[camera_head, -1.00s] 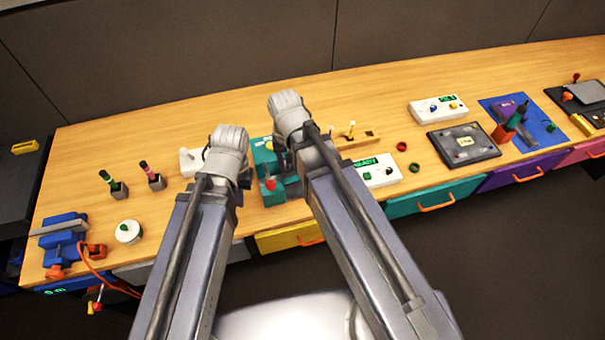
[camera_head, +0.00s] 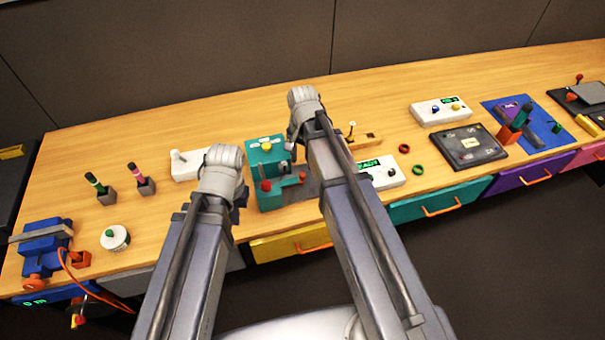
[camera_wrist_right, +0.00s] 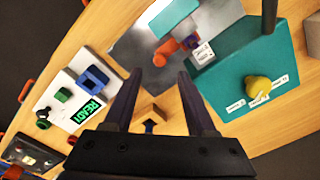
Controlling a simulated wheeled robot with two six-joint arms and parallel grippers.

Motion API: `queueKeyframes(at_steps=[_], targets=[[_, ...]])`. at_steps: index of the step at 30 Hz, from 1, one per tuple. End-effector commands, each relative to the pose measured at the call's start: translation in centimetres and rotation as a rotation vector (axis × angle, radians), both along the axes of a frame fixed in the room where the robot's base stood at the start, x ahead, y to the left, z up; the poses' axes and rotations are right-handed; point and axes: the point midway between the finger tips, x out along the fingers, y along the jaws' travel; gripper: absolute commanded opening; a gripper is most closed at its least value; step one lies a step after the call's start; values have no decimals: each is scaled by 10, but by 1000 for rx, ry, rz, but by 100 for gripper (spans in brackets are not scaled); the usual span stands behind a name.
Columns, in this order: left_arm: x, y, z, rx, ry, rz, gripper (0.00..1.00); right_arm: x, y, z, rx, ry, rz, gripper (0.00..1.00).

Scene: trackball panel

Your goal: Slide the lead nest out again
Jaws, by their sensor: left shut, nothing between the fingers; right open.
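A teal machine (camera_head: 262,157) with a yellow knob and a red ball stands mid-bench. In the right wrist view, its teal body (camera_wrist_right: 240,65) and yellow knob (camera_wrist_right: 257,88) are on the right. A grey metal plate (camera_wrist_right: 135,42) lies beside it, with an orange part (camera_wrist_right: 166,48) and a white label (camera_wrist_right: 203,52). I cannot tell which part is the lead nest. My right gripper (camera_wrist_right: 159,75) is open and empty above the bench, close to the machine. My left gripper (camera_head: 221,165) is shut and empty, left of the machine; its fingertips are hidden.
A white READY box (camera_head: 381,174) stands right of the machine, partly behind my right arm. Another white box (camera_head: 188,164) is behind my left gripper. A blue vise (camera_head: 45,243) and two small holders stand left. Bare wood lies behind the machine.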

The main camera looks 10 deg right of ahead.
Motion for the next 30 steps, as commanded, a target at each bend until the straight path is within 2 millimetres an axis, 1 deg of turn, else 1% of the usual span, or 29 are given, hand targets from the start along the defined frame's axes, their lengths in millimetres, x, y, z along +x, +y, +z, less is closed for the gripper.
queueKeyframes(at_steps=[1,9,12,16,24,30], targets=[[0,0,-12,0,0,0,0,0,0,-12,0,0,0,57],[0,0,-47,0,0,0,0,0,0,-47,0,0,1,57],[0,0,-55,0,0,0,0,0,0,-55,0,0,1,57],[0,0,-60,0,0,0,0,0,0,-60,0,0,1,57],[0,0,-59,0,0,0,0,0,0,-59,0,0,1,57],[0,0,-59,0,0,0,0,0,0,-59,0,0,1,34]])
